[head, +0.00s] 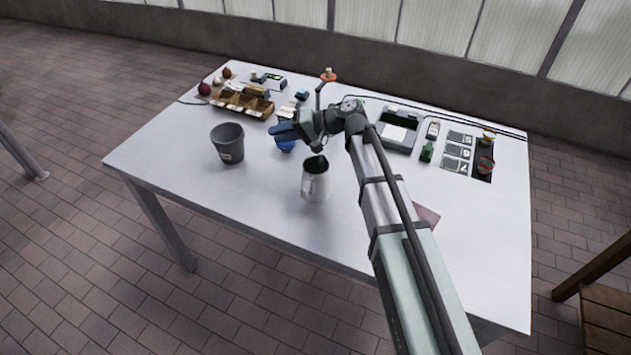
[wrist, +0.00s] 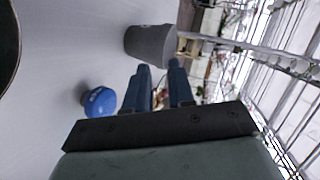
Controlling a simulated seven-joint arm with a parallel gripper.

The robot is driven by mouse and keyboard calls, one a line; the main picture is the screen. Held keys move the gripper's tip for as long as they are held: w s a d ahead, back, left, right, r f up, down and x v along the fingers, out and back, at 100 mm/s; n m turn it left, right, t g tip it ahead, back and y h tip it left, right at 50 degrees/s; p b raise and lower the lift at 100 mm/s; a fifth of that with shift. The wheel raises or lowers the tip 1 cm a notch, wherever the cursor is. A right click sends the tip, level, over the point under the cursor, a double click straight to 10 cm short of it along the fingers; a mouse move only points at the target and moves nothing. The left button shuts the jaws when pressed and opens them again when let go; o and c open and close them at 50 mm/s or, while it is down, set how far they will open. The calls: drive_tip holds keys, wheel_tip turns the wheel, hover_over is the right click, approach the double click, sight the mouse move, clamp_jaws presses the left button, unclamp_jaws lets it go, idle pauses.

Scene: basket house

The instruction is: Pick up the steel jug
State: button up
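The steel jug (head: 315,184) stands upright on the white table near the front middle, its dark open mouth facing up. My gripper (head: 278,131) is above the table, behind and left of the jug, with its blue fingers pointing left. In the wrist view the two fingers (wrist: 158,80) stand apart with nothing between them, so it is open and empty. The gripper does not touch the jug. A dark curved edge at the left of the wrist view may be the jug's rim, but I cannot tell.
A grey bucket (head: 228,144) stands left of the jug. A round blue object (wrist: 99,103) lies near the gripper. A wooden compartment tray (head: 243,104) is at the back left; a dark grey tray (head: 398,130) is right of my arm. The table's front left is clear.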

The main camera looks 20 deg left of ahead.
drive_tip(key=w+d+n, duration=0.1)
drive_tip(key=w+d, duration=0.2)
drive_tip(key=d, duration=0.5)
drive_tip(key=n+y, duration=0.1)
drive_tip(key=n, duration=0.3)
approach(313, 184)
drive_tip(key=w+d+r, duration=0.1)
drive_tip(key=w+r, duration=0.2)
drive_tip(key=s+d+n, duration=0.2)
drive_tip(key=s+d, duration=0.1)
drive_tip(key=s, duration=0.1)
drive_tip(key=shift+g, duration=0.3)
drive_tip(key=shift+s+f+x, duration=0.15)
drive_tip(key=shift+x, duration=3.3)
drive_tip(key=shift+s+f+x, duration=0.1)
drive_tip(key=shift+f+x, duration=0.05)
drive_tip(key=shift+x, duration=3.25)
drive_tip(key=shift+d, duration=0.15)
clamp_jaws()
